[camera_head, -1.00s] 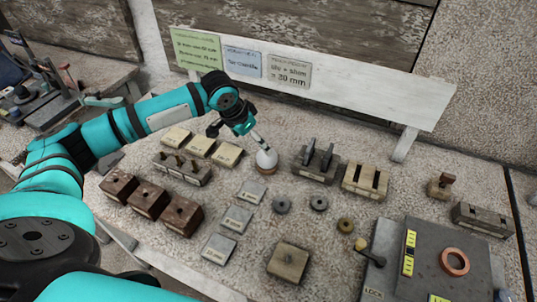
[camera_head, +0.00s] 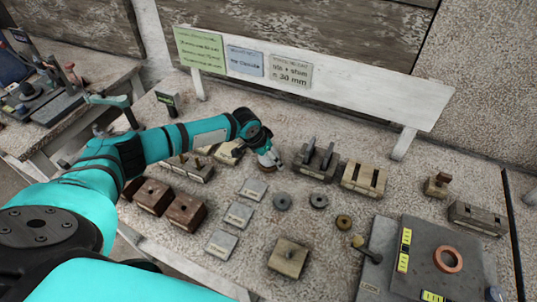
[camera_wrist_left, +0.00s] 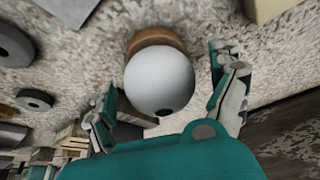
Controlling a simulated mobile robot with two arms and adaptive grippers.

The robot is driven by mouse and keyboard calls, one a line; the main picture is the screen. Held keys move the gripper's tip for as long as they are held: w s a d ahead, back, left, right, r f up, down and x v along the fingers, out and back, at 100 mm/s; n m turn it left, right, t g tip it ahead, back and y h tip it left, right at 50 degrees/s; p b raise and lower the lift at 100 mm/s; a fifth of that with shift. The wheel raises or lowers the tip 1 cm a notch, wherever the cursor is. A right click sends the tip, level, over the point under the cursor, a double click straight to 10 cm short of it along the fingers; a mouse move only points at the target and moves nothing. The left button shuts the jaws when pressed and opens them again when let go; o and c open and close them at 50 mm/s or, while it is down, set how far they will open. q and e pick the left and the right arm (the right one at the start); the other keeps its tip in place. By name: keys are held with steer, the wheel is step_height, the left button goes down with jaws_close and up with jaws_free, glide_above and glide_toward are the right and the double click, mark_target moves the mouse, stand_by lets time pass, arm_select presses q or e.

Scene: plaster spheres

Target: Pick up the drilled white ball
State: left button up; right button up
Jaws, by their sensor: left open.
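The drilled white ball (camera_wrist_left: 160,78) fills the middle of the left wrist view, with a dark hole low on its near side. It rests on a round wooden stand (camera_wrist_left: 155,38). My left gripper (camera_wrist_left: 167,85) is open, with one finger on each side of the ball; visible gaps separate both fingers from it. My right gripper is not in view.
Two grey rings (camera_head: 282,201) lie in front of the gripper, with grey plates (camera_head: 238,214) to their left. A slotted block (camera_head: 317,160) stands close on the right. Dark wooden blocks (camera_head: 153,196) stand left, below my arm. A signboard (camera_head: 330,80) runs behind.

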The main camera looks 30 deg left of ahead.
arm_select(q)
steer(key=shift+w+f, duration=0.1)
steer(key=c, duration=1.3)
steer(key=shift+c, duration=0.5)
